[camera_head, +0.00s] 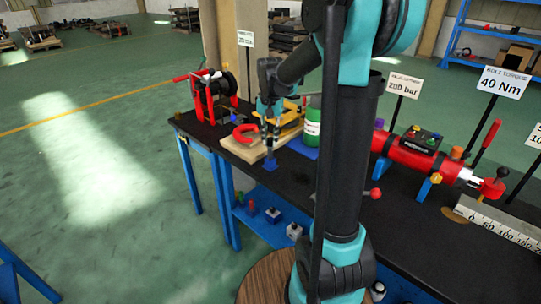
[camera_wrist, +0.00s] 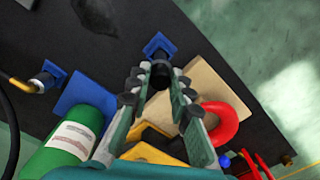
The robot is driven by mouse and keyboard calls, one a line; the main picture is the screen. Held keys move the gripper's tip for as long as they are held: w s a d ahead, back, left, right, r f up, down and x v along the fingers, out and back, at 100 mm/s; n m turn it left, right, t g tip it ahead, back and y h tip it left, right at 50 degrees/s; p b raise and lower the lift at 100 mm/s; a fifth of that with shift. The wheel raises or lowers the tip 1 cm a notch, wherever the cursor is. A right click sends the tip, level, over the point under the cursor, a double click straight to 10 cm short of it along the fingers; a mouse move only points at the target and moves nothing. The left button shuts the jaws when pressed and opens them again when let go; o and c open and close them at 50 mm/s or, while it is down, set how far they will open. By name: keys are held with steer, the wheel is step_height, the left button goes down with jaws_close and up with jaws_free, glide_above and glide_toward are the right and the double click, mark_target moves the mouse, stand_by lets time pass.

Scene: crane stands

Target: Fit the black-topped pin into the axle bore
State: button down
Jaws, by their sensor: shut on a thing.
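My gripper (camera_head: 270,143) points down over the front part of the dark bench. In the wrist view my gripper (camera_wrist: 161,72) has its fingertips closed around a dark round piece, the black-topped pin (camera_wrist: 161,80), largely hidden by the fingers. A small blue square holder (camera_wrist: 157,46) lies just beyond the fingertips. It also shows in the head view, as a blue block (camera_head: 271,165) right under my gripper. I cannot tell whether the pin is still inside the holder. I cannot make out the axle bore; a red winch-like stand (camera_head: 203,103) with a dark drum is at the bench's left end.
A wooden board (camera_head: 241,149) with a red ring (camera_head: 246,134) and yellow piece lies beside my gripper. A green bottle (camera_head: 312,122) stands on a blue pad behind it. A red cylinder (camera_head: 407,158) lies farther right. Signs stand along the bench.

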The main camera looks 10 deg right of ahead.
steer(key=shift+r, duration=1.9)
